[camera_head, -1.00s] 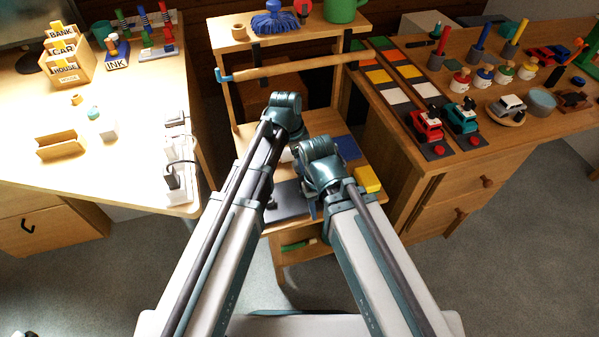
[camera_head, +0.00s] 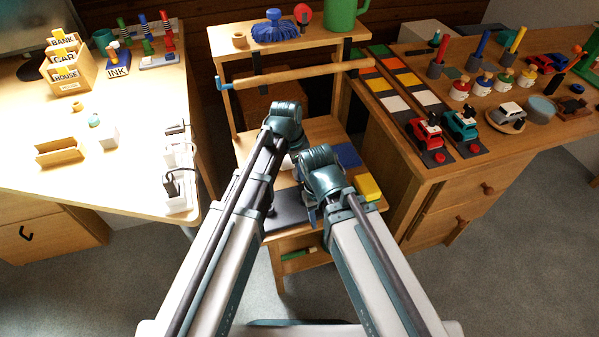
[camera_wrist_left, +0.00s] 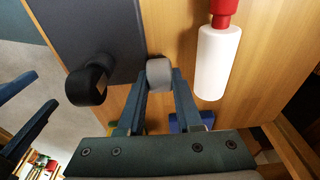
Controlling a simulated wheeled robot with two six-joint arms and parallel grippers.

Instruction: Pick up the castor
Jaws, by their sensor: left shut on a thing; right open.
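My left gripper (camera_wrist_left: 160,76) is shut on a small grey rounded piece, which I take to be the castor (camera_wrist_left: 159,71), at its fingertips in the left wrist view. The castor is over or on the wooden shelf beside a dark mat; I cannot tell if it touches the wood. In the head view my left wrist hides it. My right gripper (camera_wrist_left: 45,90) is open and empty at the left of the wrist view, with its two blue fingers apart. In the head view its wrist is right of and below my left one.
A black rounded piece (camera_wrist_left: 87,83) lies at the edge of the dark mat (camera_wrist_left: 100,35). A white cylinder with a red end (camera_wrist_left: 217,62) is at the right. A yellow block (camera_head: 367,187) sits on the low shelf. A wooden bar (camera_head: 300,74) crosses above. Desks flank both sides.

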